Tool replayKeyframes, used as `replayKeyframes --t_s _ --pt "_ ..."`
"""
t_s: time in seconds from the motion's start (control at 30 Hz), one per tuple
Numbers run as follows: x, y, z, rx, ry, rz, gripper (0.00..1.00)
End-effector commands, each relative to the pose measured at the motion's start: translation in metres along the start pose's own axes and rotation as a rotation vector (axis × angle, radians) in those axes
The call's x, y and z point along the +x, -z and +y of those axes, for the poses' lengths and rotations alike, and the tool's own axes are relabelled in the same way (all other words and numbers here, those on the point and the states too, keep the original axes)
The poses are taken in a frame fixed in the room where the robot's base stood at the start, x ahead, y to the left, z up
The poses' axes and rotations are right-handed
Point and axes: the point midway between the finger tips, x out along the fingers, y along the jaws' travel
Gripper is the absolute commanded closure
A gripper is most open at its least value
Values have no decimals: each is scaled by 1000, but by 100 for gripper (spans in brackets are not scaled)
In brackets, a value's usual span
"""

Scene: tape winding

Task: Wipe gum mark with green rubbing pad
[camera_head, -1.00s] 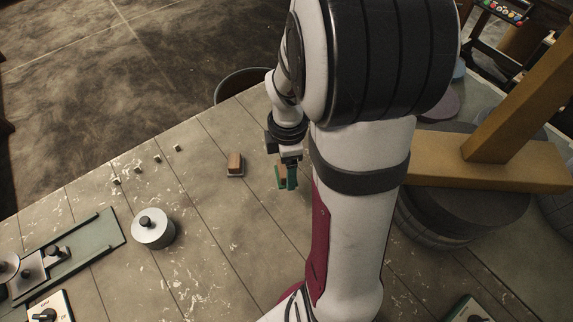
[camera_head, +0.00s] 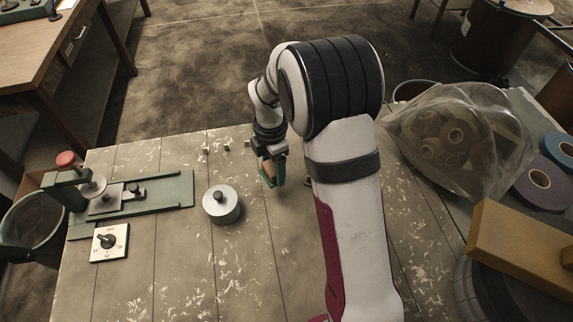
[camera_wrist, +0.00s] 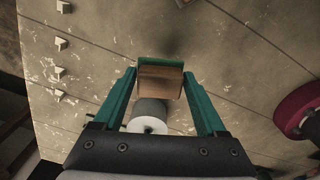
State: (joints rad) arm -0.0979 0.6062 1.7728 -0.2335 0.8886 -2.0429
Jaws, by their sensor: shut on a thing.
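My gripper (camera_head: 268,175) has green fingers and is shut on the green rubbing pad, a brown block (camera_wrist: 160,82) with a green face (camera_wrist: 160,62). In the head view the brown block (camera_head: 268,174) shows between the fingers, above the worktable near its back edge. In the wrist view the pad sits between both fingertips; its height over the table is hard to tell. A dark, blurred patch (camera_wrist: 178,38) lies on the table just beyond it; I cannot tell if it is the gum mark or a shadow.
A round metal weight (camera_head: 220,204) stands left of my gripper, with the green winding device (camera_head: 150,192) and a dial box (camera_head: 109,242) farther left. Several small pale blocks (camera_head: 227,147) line the back edge. A clear bag of tape rolls (camera_head: 462,140) and a wooden beam (camera_head: 525,250) are right.

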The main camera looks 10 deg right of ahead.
Motion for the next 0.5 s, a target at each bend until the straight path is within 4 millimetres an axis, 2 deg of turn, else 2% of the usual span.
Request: replayKeyframes --t_s 0.5 --pt "44 -1 -1 3 1 0 71"
